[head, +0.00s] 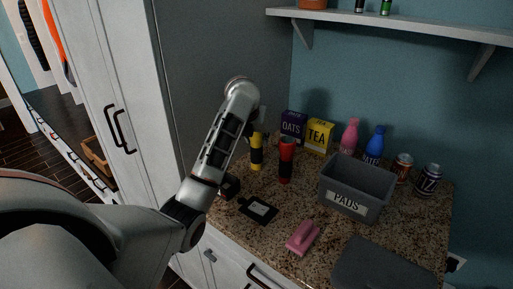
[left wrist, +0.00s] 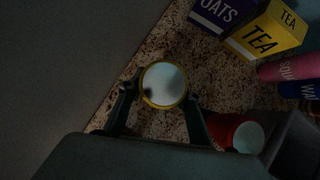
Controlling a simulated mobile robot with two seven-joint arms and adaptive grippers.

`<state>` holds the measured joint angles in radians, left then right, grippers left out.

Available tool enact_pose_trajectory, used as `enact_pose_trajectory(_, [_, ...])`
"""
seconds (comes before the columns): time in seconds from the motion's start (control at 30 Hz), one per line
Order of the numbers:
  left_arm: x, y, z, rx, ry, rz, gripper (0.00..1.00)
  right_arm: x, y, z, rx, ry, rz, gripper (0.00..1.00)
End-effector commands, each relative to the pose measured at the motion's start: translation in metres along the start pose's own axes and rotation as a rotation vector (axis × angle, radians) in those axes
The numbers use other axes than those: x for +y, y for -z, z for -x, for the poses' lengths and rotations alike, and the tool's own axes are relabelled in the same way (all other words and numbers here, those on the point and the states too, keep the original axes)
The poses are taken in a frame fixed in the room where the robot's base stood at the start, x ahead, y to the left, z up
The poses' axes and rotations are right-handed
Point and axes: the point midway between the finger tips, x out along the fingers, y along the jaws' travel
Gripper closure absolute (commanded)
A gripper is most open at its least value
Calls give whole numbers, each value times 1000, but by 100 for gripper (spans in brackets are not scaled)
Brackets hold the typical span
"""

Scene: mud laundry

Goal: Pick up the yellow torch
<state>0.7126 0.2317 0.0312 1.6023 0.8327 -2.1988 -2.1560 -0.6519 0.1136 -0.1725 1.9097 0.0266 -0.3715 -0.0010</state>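The yellow torch (head: 257,155), with black bands, stands upright on the granite counter by the tall grey cabinet. In the left wrist view I look down on its pale round end with a yellow rim (left wrist: 163,85). My left gripper (head: 252,128) is over the torch's top, pointing down and partly hidden by its own arm. In the left wrist view the open fingers (left wrist: 161,100) stand on either side of the torch, with a small gap showing. My right gripper is not in view.
A red torch (head: 286,160) stands close on the right, also in the left wrist view (left wrist: 236,133). OATS (head: 293,125) and TEA (head: 320,136) boxes stand behind.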

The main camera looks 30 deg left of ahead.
Motion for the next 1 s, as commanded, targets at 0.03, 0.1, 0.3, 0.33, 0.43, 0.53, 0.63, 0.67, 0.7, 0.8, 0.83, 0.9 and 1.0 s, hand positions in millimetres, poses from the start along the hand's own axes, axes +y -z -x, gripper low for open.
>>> enact_pose_trajectory(0.03, [0,0,0,0,-1,0,90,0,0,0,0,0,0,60])
enact_pose_trajectory(0.1, [0,0,0,0,-1,0,92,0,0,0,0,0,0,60])
enact_pose_trajectory(0.3, [0,0,1,-1,0,0,92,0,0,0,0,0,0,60])
enact_pose_trajectory(0.33, [0,-1,1,-1,0,0,92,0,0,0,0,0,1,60])
enact_pose_trajectory(0.43, [0,-5,7,-3,1,1,92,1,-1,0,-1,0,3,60])
enact_pose_trajectory(0.53, [0,-13,19,-4,1,1,92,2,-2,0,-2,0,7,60])
enact_pose_trajectory(0.63, [-1,-24,36,-4,2,1,92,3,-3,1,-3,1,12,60])
enact_pose_trajectory(0.67, [-1,-28,41,-5,2,1,92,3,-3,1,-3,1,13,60])
enact_pose_trajectory(0.7, [-1,-32,48,-5,2,0,93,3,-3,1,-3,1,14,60])
enact_pose_trajectory(0.8, [-1,-41,63,-4,3,1,93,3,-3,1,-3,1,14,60])
enact_pose_trajectory(0.83, [-1,-44,67,-4,3,1,93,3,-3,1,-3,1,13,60])
enact_pose_trajectory(0.9, [-1,-48,74,-2,2,1,93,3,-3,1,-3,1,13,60])
enact_pose_trajectory(1.0, [0,-53,82,-1,1,1,93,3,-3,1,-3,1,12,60])
